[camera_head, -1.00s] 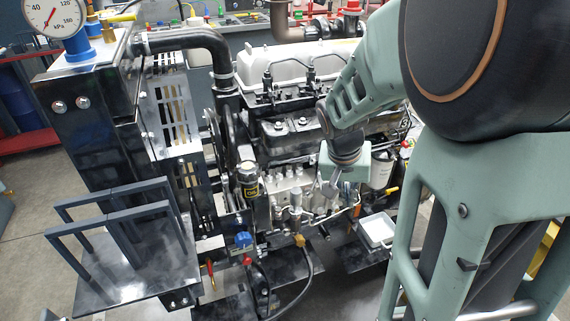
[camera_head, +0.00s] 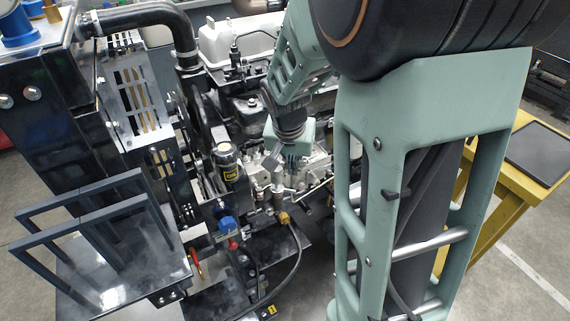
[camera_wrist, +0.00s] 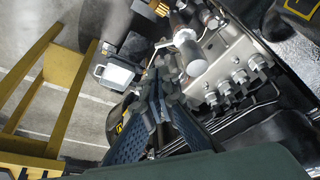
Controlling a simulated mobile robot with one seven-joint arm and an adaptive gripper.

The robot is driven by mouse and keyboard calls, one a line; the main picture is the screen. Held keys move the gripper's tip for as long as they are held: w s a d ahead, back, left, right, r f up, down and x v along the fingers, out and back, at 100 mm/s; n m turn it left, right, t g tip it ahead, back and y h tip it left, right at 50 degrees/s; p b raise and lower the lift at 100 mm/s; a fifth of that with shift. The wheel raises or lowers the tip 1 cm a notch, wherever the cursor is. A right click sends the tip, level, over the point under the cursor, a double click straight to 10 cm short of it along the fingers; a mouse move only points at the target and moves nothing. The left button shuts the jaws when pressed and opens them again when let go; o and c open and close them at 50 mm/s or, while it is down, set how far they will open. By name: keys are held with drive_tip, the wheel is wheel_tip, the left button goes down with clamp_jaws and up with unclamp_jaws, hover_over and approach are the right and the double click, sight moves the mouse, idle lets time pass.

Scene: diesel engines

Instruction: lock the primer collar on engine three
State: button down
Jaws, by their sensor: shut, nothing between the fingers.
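The engine (camera_head: 215,95) stands in the middle of the head view, with a pale metal pump block (camera_head: 318,168) on its near side. The pump block also shows in the wrist view (camera_wrist: 228,68), with several round fittings. A small upright metal cylinder (camera_head: 278,197) stands beside the block; a pale-capped cylinder (camera_wrist: 186,40) shows in the wrist view. I cannot tell which part is the primer collar or read an engine number. My gripper (camera_head: 272,168) points down at the pump. Its dark fingers (camera_wrist: 157,97) are shut and empty, beside the block in the wrist view.
A black canister with a yellow label (camera_head: 228,162) stands left of my gripper. A blue knob (camera_head: 228,225), a brass fitting (camera_head: 284,217) and a black hose are below. A yellow stand (camera_head: 510,185) is at right. A white tray (camera_wrist: 117,75) shows in the wrist view.

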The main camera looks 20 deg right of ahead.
drive_tip(key=b+x, duration=0.1)
drive_tip(key=x, duration=0.9)
drive_tip(key=shift+b, duration=0.4)
drive_tip(key=shift+s+a+m, duration=0.15)
drive_tip(key=shift+s+m, duration=0.1)
drive_tip(key=shift+m, duration=0.35)
drive_tip(key=shift+s+a+m+g+h+p, duration=0.3)
drive_tip(key=shift+s+a+m+g+p, duration=0.25)
drive_tip(key=shift+m+p, duration=0.7)
drive_tip(key=shift+s+a+m+g+h+p, duration=0.35)
drive_tip(key=shift+a+m+p, duration=0.45)
drive_tip(key=shift+m+p, duration=0.45)
drive_tip(key=shift+s+a+m+g+h+p, duration=0.3)
drive_tip(key=shift+s+a+m+p, duration=0.3)
drive_tip(key=shift+m+p, duration=0.65)
drive_tip(key=shift+w+a, duration=0.1)
drive_tip(key=shift+a, duration=0.15)
drive_tip(key=shift+r, duration=0.15)
drive_tip(key=v, duration=1.1)
drive_tip(key=shift+r, duration=0.4)
